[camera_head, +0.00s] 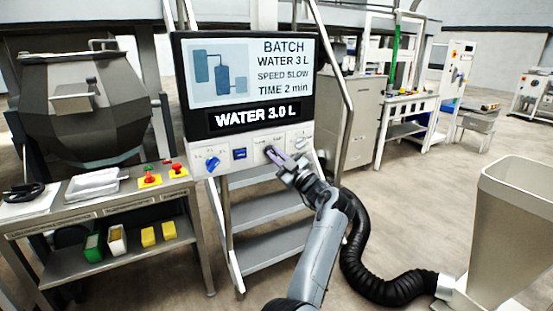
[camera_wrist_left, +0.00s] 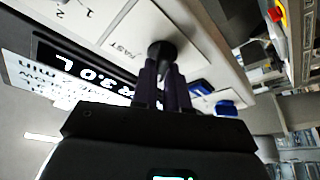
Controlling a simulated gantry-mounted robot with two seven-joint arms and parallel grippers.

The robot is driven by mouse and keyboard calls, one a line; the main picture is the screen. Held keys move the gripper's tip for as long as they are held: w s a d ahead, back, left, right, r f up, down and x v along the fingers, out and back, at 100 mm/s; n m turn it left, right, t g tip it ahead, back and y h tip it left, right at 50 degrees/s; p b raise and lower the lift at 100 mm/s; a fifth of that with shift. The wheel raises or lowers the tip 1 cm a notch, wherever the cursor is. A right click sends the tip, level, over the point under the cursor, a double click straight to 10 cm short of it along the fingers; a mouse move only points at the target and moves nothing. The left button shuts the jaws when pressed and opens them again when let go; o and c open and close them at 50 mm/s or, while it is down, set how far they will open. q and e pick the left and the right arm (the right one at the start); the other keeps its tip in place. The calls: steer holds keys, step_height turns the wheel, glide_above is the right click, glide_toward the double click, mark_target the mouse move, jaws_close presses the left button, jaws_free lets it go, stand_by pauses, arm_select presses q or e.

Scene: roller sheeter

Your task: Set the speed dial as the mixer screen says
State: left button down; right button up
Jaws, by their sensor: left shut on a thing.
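The mixer screen (camera_head: 247,72) reads BATCH, WATER 3 L, SPEED SLOW, TIME 2 min. The black readout (camera_head: 255,116) under it shows WATER 3.0 L. Below them is a white control panel (camera_head: 226,166). My left gripper (camera_head: 270,153) is at the middle of this panel, shut on a black dial. In the left wrist view the fingers (camera_wrist_left: 160,66) close around the dial (camera_wrist_left: 161,49), with the word FAST printed beside it. The fingers partly hide the dial, and I cannot tell its setting. My right gripper is not in view.
A blue knob (camera_head: 212,163) and a blue switch (camera_head: 239,154) sit left of the gripper on the panel. Another dial (camera_head: 302,144) is to the right. Metal steps (camera_head: 265,214) stand below. A side table (camera_head: 120,200) holds red buttons (camera_head: 149,178).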

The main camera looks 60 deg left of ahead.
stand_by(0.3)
arm_select(q)
steer(key=c, duration=1.1)
jaws_free()
steer(key=shift+c, duration=0.2)
steer(key=shift+w+d+f+p, duration=0.15)
steer(key=shift+d+p, duration=0.15)
steer(key=shift+d, duration=0.3)
steer(key=p+v, duration=0.2)
steer(key=v, duration=0.7)
steer(key=shift+d+f, duration=0.2)
steer(key=shift+d, duration=0.1)
